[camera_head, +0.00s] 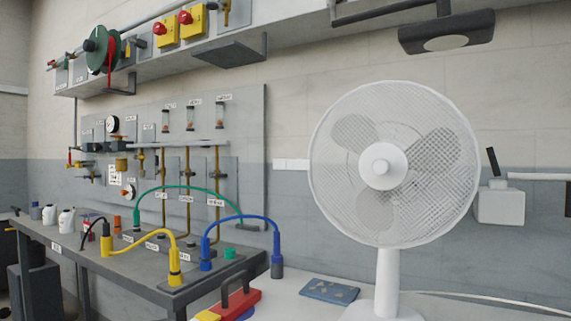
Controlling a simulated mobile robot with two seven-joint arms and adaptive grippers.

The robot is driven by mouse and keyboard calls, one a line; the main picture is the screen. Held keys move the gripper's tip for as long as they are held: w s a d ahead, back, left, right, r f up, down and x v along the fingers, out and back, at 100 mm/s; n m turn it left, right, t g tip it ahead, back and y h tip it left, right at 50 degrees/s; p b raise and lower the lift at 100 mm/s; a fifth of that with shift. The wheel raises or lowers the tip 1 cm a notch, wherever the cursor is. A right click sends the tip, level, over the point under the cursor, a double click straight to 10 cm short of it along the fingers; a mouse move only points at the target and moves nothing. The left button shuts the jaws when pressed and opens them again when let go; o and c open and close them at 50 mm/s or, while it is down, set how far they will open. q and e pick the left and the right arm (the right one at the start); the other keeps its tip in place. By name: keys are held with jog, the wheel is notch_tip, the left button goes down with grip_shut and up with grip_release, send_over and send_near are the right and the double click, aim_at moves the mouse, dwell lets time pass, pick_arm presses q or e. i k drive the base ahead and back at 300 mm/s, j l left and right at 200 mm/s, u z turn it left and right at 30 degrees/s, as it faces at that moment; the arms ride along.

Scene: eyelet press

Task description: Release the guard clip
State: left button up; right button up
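Neither of my grippers shows in the head view. I cannot make out a guard clip in it. A red block with a dark loop handle (238,300) lies low in the view at the front edge of the white table; its bottom is cut off by the frame. Yellow and blue parts show beside it. I cannot tell whether this belongs to an eyelet press. A white fan (382,166) with a round wire cage stands to its right.
A blue-grey flat piece (330,291) lies on the white table (290,308) left of the fan's stand. A dark bench (140,262) at left holds several plugs with yellow, green, blue and black cables. A gauge panel (250,140) and an overhead shelf (250,50) line the wall.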

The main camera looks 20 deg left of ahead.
aim_at(291, 164)
jog(key=j+z, duration=0.3)
jog(key=j, duration=0.5)
jog(key=j+z, duration=0.3)
jog(key=j, duration=0.55)
jog(key=j+z, duration=0.3)
jog(key=j, duration=0.55)
jog(key=k, duration=0.05)
